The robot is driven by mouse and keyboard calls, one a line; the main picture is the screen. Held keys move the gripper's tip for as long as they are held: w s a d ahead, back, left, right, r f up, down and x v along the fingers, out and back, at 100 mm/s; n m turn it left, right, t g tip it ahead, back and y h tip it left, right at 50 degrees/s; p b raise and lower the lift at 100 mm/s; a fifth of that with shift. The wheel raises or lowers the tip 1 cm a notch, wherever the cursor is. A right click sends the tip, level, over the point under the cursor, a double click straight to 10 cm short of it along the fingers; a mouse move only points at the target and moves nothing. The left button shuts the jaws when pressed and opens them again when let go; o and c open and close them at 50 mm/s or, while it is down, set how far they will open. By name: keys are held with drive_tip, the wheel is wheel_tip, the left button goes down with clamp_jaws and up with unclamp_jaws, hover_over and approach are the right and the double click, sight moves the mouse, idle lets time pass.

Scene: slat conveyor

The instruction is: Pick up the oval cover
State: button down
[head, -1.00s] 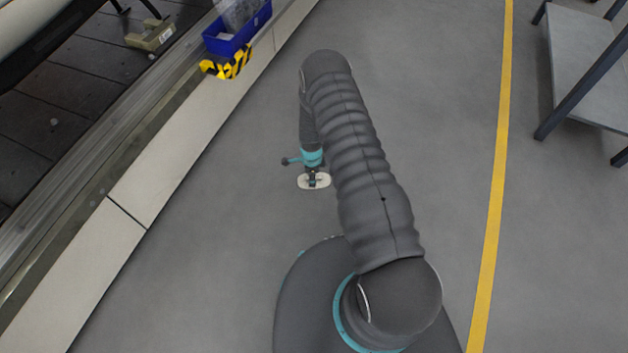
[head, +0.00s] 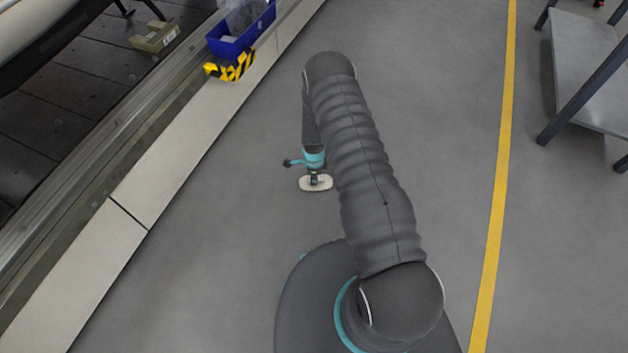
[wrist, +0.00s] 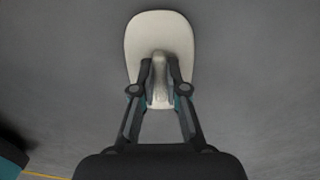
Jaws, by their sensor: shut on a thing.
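The oval cover (head: 307,184) is a flat, off-white plate with rounded ends. In the wrist view the oval cover (wrist: 160,30) shows a raised rib along its middle. My gripper (wrist: 160,80) is shut on this rib, one finger on each side. In the head view my gripper (head: 314,178) is small, below the teal wrist, with the cover at its tip. Grey floor surrounds the cover in both views. I cannot tell from these views how far the cover is above the floor.
A slat conveyor (head: 60,95) with a pale side kerb (head: 135,205) runs along the left. A blue bin (head: 240,40) and a black-and-yellow striped block (head: 232,66) stand at its edge. A grey shelf (head: 590,80) stands at right beyond a yellow line (head: 497,180). Floor between is clear.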

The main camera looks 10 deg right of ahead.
drive_tip(key=r, duration=0.4)
drive_tip(key=shift+s+d, duration=0.2)
drive_tip(key=shift+d, duration=0.15)
drive_tip(key=s+d+r, duration=0.6)
drive_tip(key=d, duration=0.2)
drive_tip(key=shift+s+d, duration=0.2)
drive_tip(key=shift+d, duration=0.2)
drive_tip(key=shift+r, duration=0.1)
